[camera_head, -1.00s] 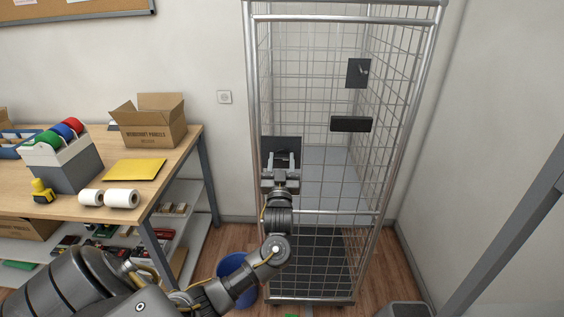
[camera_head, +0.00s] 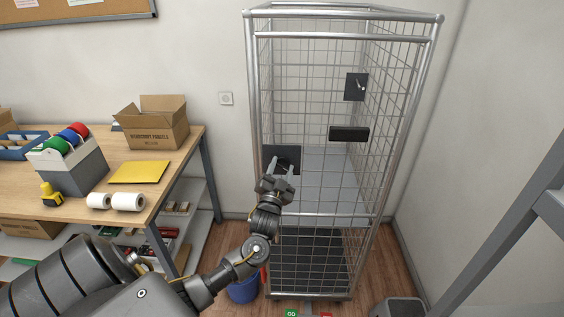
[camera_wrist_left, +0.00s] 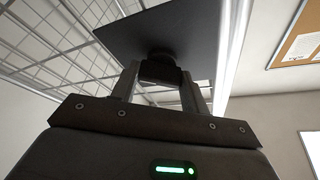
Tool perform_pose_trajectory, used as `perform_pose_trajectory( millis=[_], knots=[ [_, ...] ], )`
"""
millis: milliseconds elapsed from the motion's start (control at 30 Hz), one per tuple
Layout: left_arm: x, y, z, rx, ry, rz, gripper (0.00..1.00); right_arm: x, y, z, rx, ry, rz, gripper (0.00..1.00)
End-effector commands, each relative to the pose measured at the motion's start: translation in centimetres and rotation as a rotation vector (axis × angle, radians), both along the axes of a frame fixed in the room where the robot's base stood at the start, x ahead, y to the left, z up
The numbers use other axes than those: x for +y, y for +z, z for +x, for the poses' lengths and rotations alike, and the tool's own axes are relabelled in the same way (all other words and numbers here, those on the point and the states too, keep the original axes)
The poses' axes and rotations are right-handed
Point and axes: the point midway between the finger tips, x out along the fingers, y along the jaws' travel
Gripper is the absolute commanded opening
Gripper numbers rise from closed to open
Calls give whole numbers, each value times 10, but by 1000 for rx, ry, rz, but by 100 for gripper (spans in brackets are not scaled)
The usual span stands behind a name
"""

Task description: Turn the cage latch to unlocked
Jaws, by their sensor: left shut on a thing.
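The wire roll cage (camera_head: 340,215) stands in the middle of the head view. A dark square plate (camera_head: 269,154) sits on its left front side. My left gripper (camera_head: 283,166) is at this plate. In the left wrist view, its fingers (camera_wrist_left: 160,82) are shut on a dark latch knob (camera_wrist_left: 160,68) that sticks out from the plate (camera_wrist_left: 190,35). In the head view the gripper largely hides the knob, and its setting cannot be read. My right gripper is not in view.
A second dark plate with a small metal handle (camera_head: 356,87) and a black box (camera_head: 349,134) are on the cage's right. A blue bin (camera_head: 243,289) stands below my arm. The workbench (camera_head: 165,190) is at left. A grey bar (camera_head: 510,245) crosses the right.

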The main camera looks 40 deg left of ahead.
Motion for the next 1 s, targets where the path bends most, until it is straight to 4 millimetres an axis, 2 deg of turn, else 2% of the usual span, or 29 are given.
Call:
perform_pose_trajectory(
  millis=[33, 100, 500, 1000],
  knots=[
    [0, 7, 0, 27, -1, 35, 22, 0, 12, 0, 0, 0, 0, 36],
    [0, 7, 0, 67, -1, 88, 22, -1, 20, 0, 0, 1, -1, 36],
    [0, 6, -1, 295, -3, 391, 22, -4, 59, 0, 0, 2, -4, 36],
    [1, 4, -1, 533, -1, 708, 22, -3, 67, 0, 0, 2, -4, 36]
  ],
)
